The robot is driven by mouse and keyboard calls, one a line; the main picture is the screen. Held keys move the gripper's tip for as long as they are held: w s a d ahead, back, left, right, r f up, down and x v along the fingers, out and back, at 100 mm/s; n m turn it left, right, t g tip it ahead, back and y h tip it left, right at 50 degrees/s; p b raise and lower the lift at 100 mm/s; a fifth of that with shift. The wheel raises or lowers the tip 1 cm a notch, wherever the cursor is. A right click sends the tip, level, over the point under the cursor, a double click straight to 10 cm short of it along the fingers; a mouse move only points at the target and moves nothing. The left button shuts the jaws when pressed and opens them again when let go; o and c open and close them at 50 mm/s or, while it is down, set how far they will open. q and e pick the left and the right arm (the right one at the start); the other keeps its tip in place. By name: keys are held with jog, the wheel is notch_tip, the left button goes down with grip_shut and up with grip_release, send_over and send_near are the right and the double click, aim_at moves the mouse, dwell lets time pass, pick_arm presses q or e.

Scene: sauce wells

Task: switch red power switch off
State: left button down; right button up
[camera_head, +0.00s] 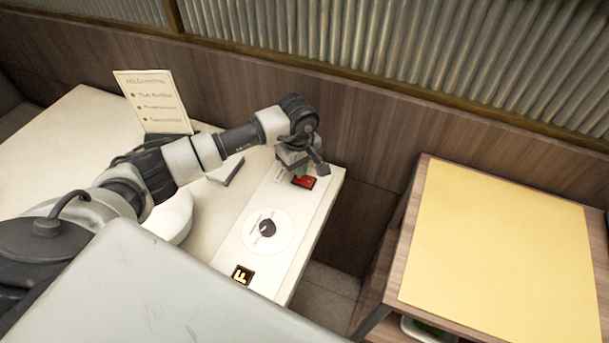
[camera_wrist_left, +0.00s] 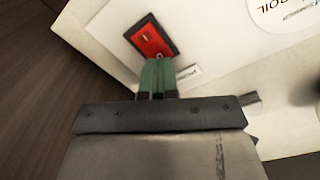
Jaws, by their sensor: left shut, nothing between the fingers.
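The red power switch (camera_head: 304,182) is a small red rocker in a dark frame near the far right corner of the white counter's control panel. In the left wrist view the red power switch (camera_wrist_left: 150,38) lies just beyond my fingertips. My left gripper (camera_head: 292,165) is beside the switch, on its far left side. In the left wrist view the left gripper (camera_wrist_left: 158,62) has its green fingers together and empty, with the tips at the switch's near edge. I cannot tell whether they touch it. My right gripper is not in view.
A sign card (camera_head: 153,101) stands at the back left. A wooden table with a yellow top (camera_head: 505,250) stands right, across a gap.

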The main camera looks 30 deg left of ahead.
pick_arm(q)
jog(key=shift+r+p, duration=1.1)
jog(key=shift+r, duration=1.3)
